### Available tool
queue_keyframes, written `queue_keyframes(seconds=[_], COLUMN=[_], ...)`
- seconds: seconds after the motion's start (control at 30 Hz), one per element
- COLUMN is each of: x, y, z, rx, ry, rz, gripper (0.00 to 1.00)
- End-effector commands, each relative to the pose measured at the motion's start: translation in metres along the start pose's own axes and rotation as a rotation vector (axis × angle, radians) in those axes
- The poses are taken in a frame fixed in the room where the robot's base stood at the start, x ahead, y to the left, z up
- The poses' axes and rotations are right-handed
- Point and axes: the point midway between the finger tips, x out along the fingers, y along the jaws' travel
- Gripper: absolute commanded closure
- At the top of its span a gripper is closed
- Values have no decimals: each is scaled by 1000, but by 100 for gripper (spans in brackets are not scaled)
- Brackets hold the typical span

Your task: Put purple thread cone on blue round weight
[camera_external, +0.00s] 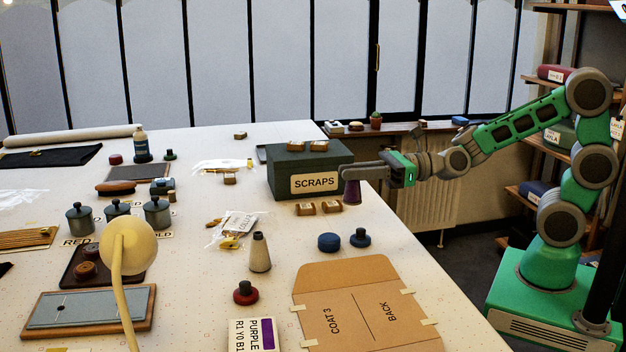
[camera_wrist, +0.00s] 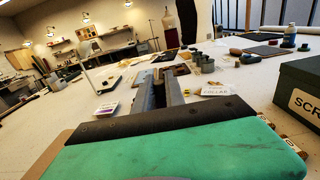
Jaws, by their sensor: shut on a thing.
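My gripper (camera_external: 350,174) is shut on the purple thread cone (camera_external: 352,193), which hangs upright below the fingers near the table's right edge, just right of the green SCRAPS box. In the wrist view my dark fingers (camera_wrist: 163,90) show, but I cannot make out the cone there. A plain blue round weight (camera_external: 329,242) lies flat on the table, nearer the camera and slightly left of the held cone. A darker blue round piece with a knob (camera_external: 360,238) sits just right of it. The plain weight's top is bare.
The SCRAPS box (camera_external: 290,177) stands left of my gripper, with small tan blocks (camera_external: 305,209) in front. A grey-beige cone (camera_external: 260,252) stands left of the blue weight. A brown pattern folder (camera_external: 352,300) lies in front. A red knobbed piece (camera_external: 245,294) is farther left.

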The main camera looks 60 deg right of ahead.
Motion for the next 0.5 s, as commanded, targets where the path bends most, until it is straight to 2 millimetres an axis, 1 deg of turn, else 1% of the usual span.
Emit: queue_keyframes(seconds=[0.03, 0.1, 0.2, 0.37, 0.4, 0.5], x=[11, 23, 37, 48, 51, 50], y=[-3, -7, -12, -16, -17, -17], z=[-16, -32, -48, -60, -66, -86], rx=[5, 4, 3, 2, 3, 3], ry=[6, 5, 3, 1, 3, 3], rz=[3, 2, 2, 1, 1, 0], gripper=[100, 100, 100, 100, 100, 100])
